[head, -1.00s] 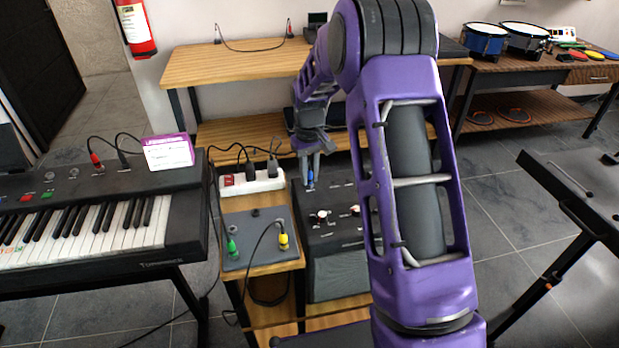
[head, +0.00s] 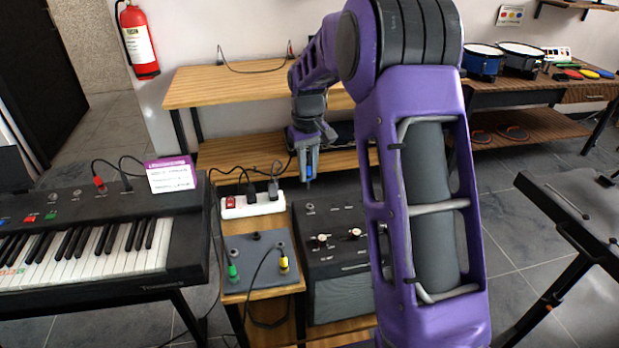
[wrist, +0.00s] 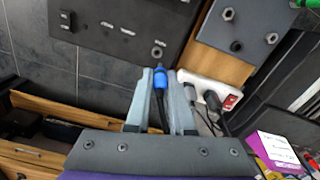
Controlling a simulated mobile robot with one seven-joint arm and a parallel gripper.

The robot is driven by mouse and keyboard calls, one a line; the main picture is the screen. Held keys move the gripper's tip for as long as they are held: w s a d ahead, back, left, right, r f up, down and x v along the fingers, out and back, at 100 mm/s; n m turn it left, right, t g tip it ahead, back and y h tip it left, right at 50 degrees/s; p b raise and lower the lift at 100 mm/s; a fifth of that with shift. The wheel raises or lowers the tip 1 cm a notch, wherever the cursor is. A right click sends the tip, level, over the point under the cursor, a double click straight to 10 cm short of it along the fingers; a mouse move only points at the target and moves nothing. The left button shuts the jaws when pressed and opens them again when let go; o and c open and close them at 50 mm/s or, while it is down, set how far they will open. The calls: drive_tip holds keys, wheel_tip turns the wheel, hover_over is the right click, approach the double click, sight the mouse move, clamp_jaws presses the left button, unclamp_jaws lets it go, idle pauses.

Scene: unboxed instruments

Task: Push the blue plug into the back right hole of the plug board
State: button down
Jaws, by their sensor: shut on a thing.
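My gripper (head: 307,168) is shut on the blue plug (wrist: 159,80), which shows between the two pale fingers in the wrist view. In the head view the blue plug (head: 309,172) points down above the back of the black amplifier, apart from it. A dark cable trails from the plug between my fingers. The grey plug board (head: 262,267) lies on the wooden stand, left of and nearer than my gripper. It holds a green plug (head: 233,270) and a yellow plug (head: 284,263) at the front. Its bare holes show in the wrist view's plug board (wrist: 250,22).
The black amplifier (head: 335,212) stands right of the board. A white power strip (head: 240,210) with black plugs and cables lies behind the board. A keyboard (head: 120,240) stands at left. A wooden bench (head: 225,90) is behind.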

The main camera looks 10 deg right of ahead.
drive_tip(key=p, duration=0.5)
hover_over(280, 247)
wheel_tip(280, 247, down, 2)
drive_tip(key=shift+w+f+b, duration=0.2)
drive_tip(key=shift+f+b, duration=0.9)
drive_tip(key=shift+f, duration=0.35)
drive_tip(key=shift+w+f+b, duration=0.2)
drive_tip(key=shift+f+b, duration=0.85)
drive_tip(key=shift+f, duration=0.4)
drive_tip(key=shift+f+b, duration=0.8)
drive_tip(key=shift+f, duration=0.25)
drive_tip(key=c, duration=0.7)
unclamp_jaws()
